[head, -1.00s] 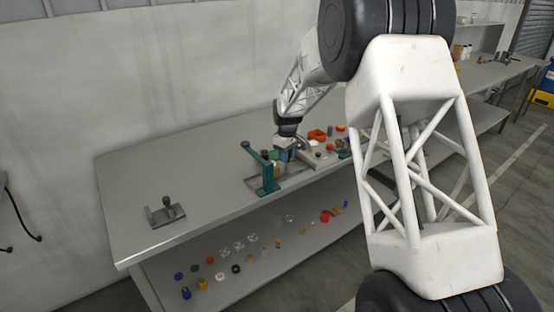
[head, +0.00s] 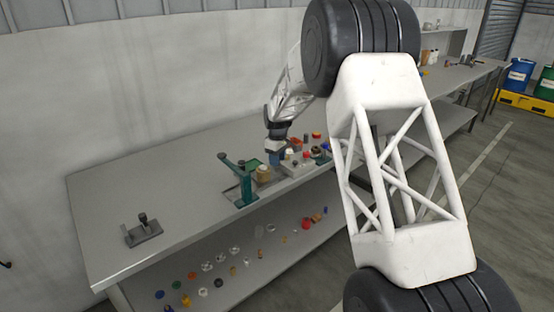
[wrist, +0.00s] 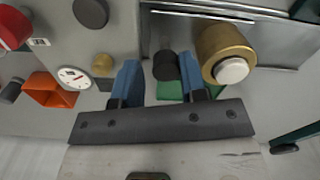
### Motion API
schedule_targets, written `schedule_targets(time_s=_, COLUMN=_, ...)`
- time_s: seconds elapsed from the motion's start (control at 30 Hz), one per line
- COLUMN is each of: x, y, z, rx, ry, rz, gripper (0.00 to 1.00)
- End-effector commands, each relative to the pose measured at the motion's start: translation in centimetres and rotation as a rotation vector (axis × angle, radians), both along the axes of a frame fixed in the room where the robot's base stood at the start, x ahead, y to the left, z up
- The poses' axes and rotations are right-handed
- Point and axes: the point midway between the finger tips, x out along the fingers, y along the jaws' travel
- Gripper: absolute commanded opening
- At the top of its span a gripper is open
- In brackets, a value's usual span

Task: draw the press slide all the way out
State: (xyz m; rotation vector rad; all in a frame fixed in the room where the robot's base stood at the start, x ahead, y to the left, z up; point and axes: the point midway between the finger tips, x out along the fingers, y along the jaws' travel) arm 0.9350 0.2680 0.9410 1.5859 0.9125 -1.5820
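The green press (head: 243,185) stands on the bench, with a lever arm ending in a dark knob. A brass cylinder with a pale top (head: 263,173) sits just right of its post; in the wrist view this cylinder (wrist: 226,52) is right of my fingers, over a metal plate with rails. A dark round knob on a green block (wrist: 166,66) shows between my blue fingers; I cannot tell whether it belongs to the slide. My gripper (head: 275,158) points down right of the press; in the wrist view my gripper (wrist: 158,78) has its fingers apart, with no clear grip.
Several small parts and a grey block (head: 297,166) crowd the bench to the right. An orange box (wrist: 50,90) and a white dial (wrist: 74,77) lie left of my fingers. A grey bracket (head: 142,232) stands at the left; the bench between is clear. Coloured parts fill the lower shelf.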

Motion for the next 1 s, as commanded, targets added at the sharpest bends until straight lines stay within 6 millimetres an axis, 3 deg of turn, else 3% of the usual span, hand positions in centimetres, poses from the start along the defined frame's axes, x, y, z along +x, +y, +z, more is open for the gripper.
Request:
schedule_targets(time_s=0.47, x=-0.1, y=0.1, z=0.6, rx=0.000, ry=0.001, rz=0.001, gripper=0.37)
schedule_targets(time_s=1.0, x=0.0, y=0.0, z=6.7, rx=0.000, ry=0.000, rz=0.000, gripper=0.37)
